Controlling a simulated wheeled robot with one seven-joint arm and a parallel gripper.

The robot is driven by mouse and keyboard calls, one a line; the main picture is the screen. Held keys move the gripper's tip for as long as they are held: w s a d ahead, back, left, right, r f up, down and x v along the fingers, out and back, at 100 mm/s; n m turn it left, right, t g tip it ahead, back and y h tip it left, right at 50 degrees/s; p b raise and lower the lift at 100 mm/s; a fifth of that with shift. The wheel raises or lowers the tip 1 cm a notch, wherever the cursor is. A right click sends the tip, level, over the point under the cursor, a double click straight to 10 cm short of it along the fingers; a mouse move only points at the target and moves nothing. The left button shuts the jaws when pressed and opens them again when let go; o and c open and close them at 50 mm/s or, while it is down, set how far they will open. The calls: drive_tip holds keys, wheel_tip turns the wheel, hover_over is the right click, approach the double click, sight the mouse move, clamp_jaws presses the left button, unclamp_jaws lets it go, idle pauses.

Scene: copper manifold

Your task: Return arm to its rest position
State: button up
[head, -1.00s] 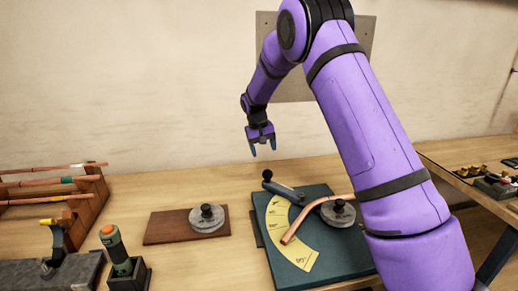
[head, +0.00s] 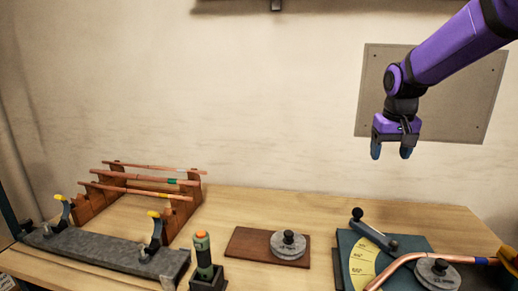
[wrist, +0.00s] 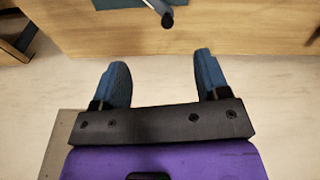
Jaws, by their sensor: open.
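My gripper (head: 391,150) hangs at the upper right of the head view, in front of a grey wall plate and above the workbench. Its two blue fingertips are apart with nothing between them. In the wrist view my gripper (wrist: 160,80) also shows open and empty, with bench and pale wall beyond it. My purple arm reaches in from the top right corner. A bending jig (head: 350,262) with a yellow angle scale, a dark lever (head: 375,232) and a bent copper pipe (head: 440,258) sits on the bench below. The gripper touches none of them.
A wooden rack (head: 182,212) holding copper pipes stands at the left, behind a grey clamp bar (head: 110,252). A green and orange tool (head: 203,255) stands in a dark holder. A brown board (head: 245,243) carries a grey disc (head: 288,245). The air left of my arm is clear.

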drive_tip(key=s+a+r+t, duration=0.1)
drive_tip(key=s, duration=1.4)
drive_tip(key=s+a+r+t, duration=0.1)
drive_tip(key=s+r+t, duration=0.1)
drive_tip(key=s, duration=1.2)
drive_tip(key=shift+s+a+n+y, duration=0.2)
drive_tip(key=shift+s+n+y, duration=0.2)
drive_tip(key=shift+r, duration=0.1)
